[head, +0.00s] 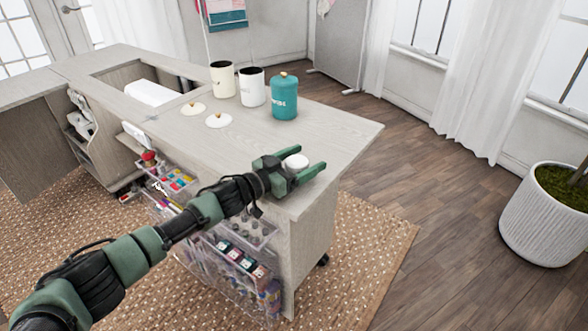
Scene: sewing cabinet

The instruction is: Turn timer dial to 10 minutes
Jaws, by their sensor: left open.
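The timer (296,161) is a small round white thing on the cabinet top, near its front right corner. Its markings are too small to read. My left gripper (304,170) is open, with its green fingers reaching to either side of the timer; I cannot tell whether they touch it. The gripper and wrist hide part of the timer's near side. My right gripper is not in view.
On the cabinet top (335,135) stand a teal lidded canister (284,98), a white canister (252,88) and a cream canister (222,80). Two loose lids (218,120) lie before them. Clear organizer bins (245,230) hang below my forearm.

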